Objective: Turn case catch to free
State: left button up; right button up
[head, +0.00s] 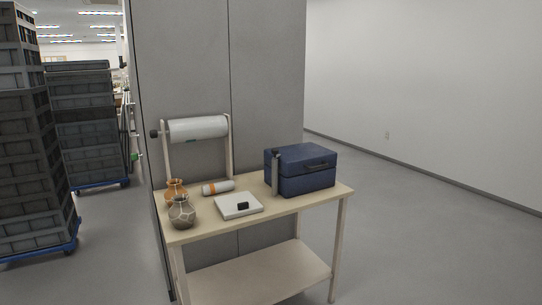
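A dark blue case (306,183) with its lid down stands at the right end of a light wooden table (182,236). A dark handle (319,164) shows on its front. A grey upright piece (275,174) stands at the case's left front corner; I cannot tell whether it is the catch or how it is turned. Neither of my grippers shows in the head view.
On the table are two pots, one orange (174,187) and one grey-brown with pale lines (182,214), a white-orange cylinder (218,187) and a white flat device (238,206). A roll (198,129) hangs on a stand behind. Stacked crates (30,150) stand left. Floor at right is clear.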

aim_at(274, 151)
jog(key=u, duration=0.7)
jog(key=i, duration=0.6)
jog(key=u, duration=0.6)
jog(key=i, duration=0.9)
jog(key=z, duration=0.45)
